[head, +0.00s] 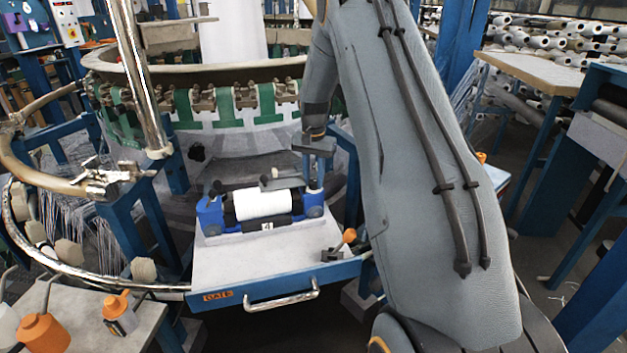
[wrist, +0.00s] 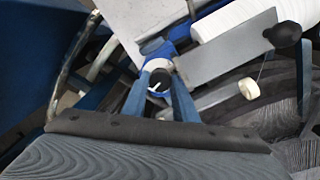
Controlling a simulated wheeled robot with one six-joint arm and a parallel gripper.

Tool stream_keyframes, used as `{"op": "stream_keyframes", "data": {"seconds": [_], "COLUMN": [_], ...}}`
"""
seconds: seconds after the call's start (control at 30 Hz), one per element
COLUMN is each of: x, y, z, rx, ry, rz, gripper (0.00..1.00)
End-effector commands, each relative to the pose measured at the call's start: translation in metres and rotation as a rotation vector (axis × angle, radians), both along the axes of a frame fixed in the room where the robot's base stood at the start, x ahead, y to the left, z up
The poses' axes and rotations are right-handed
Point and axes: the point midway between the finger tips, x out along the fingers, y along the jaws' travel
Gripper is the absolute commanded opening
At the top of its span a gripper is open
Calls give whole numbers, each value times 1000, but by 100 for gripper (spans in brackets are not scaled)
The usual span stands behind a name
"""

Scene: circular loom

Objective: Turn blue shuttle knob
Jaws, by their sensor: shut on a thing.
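The blue shuttle (head: 209,217) sits on the pale top of the drawer labelled "GATE" and carries a white spool (head: 262,204). My gripper (head: 315,178) reaches down to the shuttle's right end in the head view. In the wrist view, my gripper's two blue fingers (wrist: 161,92) are shut on a round black knob (wrist: 160,77) with a white mark. The knob is mostly hidden by my gripper in the head view. The white spool also shows at the upper right of the wrist view (wrist: 222,17).
An orange-ended lever (head: 348,236) stands on the drawer top (head: 235,268), right of the shuttle. A metal handle (head: 285,302) juts from the drawer front. The loom ring (head: 225,107) rises behind. A bench (head: 80,318) with orange bottles is at lower left.

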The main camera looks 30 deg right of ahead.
Motion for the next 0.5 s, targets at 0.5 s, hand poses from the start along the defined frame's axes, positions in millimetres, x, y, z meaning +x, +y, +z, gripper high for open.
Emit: {"op": "stream_keyframes", "data": {"seconds": [0.5], "x": [0], "y": [0], "z": [0], "rx": [1], "ry": [1], "rz": [-102], "gripper": [3]}}
